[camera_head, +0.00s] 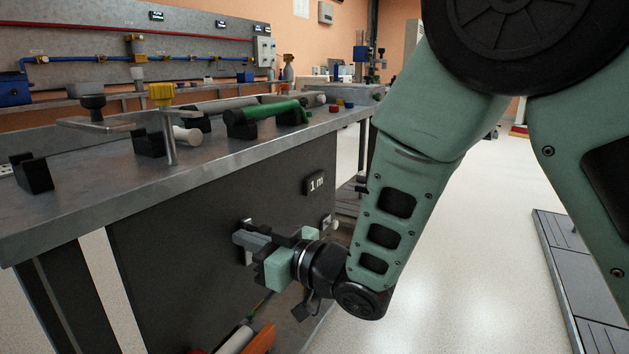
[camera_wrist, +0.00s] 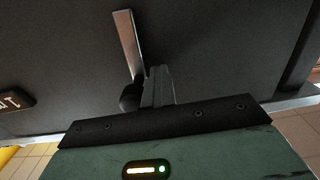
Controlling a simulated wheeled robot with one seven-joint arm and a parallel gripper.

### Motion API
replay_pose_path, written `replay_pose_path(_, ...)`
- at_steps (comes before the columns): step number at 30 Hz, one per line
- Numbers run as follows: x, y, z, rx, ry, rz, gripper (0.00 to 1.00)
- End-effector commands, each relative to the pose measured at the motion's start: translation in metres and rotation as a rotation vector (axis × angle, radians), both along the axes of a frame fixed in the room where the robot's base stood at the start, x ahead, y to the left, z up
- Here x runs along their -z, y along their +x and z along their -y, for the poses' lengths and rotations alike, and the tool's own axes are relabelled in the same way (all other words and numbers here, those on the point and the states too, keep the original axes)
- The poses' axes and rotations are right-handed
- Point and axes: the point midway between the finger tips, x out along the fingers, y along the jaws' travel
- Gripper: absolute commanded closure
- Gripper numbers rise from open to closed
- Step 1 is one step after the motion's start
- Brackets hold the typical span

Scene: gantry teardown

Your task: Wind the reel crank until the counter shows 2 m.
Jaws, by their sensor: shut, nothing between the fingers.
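The counter (camera_head: 316,183) on the dark side panel of the bench reads "1 m"; it also shows turned over at the left edge of the wrist view (camera_wrist: 14,101). The reel crank is a light metal bar (camera_wrist: 127,42) with a dark knob (camera_wrist: 130,97) at its end, seen against the panel in the wrist view. In the head view the crank is mostly hidden by my gripper (camera_head: 241,240). My gripper is shut and empty; in the wrist view its fingers (camera_wrist: 158,82) lie just right of the knob. I cannot tell whether they touch it.
Orange and white items (camera_head: 258,341) lie low under the gripper. Open floor (camera_head: 470,240) lies to the right.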

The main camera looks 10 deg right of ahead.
Motion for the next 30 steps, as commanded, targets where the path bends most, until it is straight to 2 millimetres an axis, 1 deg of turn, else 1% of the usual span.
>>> replay_pose_path(3, -0.003, 0.012, 0.009, 0.006, 0.000, 0.001, 1.00)
replay_pose_path(6, -0.004, 0.018, 0.014, 0.005, 0.000, 0.000, 1.00)
replay_pose_path(10, -0.002, 0.024, 0.019, 0.005, 0.000, 0.000, 1.00)
replay_pose_path(15, 0.002, 0.037, 0.030, 0.005, -0.001, 0.001, 1.00)
replay_pose_path(17, 0.003, 0.040, 0.031, 0.004, 0.000, 0.000, 1.00)
replay_pose_path(20, 0.008, 0.044, 0.034, 0.004, -0.001, -0.001, 1.00)
replay_pose_path(24, 0.018, 0.053, 0.042, 0.005, -0.001, 0.000, 1.00)
replay_pose_path(28, 0.022, 0.057, 0.045, 0.004, -0.001, -0.001, 1.00)
replay_pose_path(30, 0.028, 0.059, 0.047, 0.004, -0.001, -0.001, 1.00)
